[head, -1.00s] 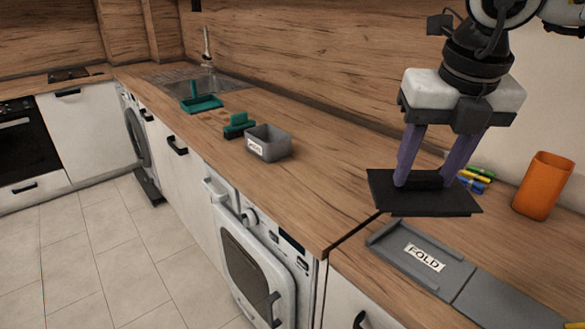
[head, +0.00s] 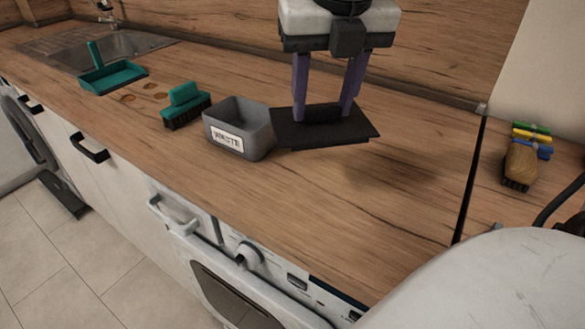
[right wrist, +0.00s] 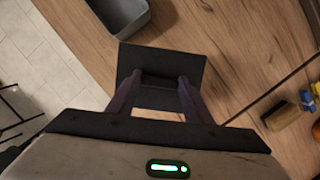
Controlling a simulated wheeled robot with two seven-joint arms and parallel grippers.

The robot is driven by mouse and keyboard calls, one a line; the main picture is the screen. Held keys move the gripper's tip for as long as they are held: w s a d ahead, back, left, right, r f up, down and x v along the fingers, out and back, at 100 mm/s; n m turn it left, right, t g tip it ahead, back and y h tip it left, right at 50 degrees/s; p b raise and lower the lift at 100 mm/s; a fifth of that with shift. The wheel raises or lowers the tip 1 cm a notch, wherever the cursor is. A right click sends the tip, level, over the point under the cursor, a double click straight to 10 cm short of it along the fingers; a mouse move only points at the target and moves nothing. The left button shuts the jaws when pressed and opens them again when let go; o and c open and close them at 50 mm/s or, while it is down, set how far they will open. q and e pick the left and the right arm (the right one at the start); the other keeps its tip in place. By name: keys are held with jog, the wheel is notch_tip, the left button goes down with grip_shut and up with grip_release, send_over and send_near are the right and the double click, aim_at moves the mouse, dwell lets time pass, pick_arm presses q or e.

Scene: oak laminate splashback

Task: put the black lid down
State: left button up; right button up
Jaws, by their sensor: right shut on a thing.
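The black lid (head: 350,131) is a flat dark plate with a raised grip. My right gripper (head: 325,112) is shut on that grip and holds the lid above the counter, just right of the grey bin; a shadow lies on the wood to its right. In the right wrist view the lid (right wrist: 190,67) sits between the purple fingers of the gripper (right wrist: 160,85). The open grey bin (head: 237,130), with a white label, stands on the wooden counter (head: 330,215). It also shows in the right wrist view (right wrist: 122,15). My left gripper is not in view.
A green brush (head: 186,104) and a teal dustpan (head: 113,76) stand left of the bin, before the sink (head: 85,47). A wooden brush (head: 521,165) and coloured pegs (head: 533,136) lie at right, past a counter seam. The counter between is clear.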

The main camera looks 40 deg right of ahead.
jog(key=shift+w+f, duration=0.2)
jog(key=shift+f, duration=0.45)
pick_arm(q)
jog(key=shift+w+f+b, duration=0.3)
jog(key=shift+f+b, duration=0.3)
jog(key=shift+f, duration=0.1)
pick_arm(e)
jog(key=f, duration=1)
jog(key=shift+w, duration=0.2)
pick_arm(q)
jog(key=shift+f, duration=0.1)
pick_arm(e)
jog(key=shift+f, duration=0.1)
jog(key=shift+f+b, duration=0.15)
jog(key=shift+b, duration=0.2)
jog(key=o, duration=1)
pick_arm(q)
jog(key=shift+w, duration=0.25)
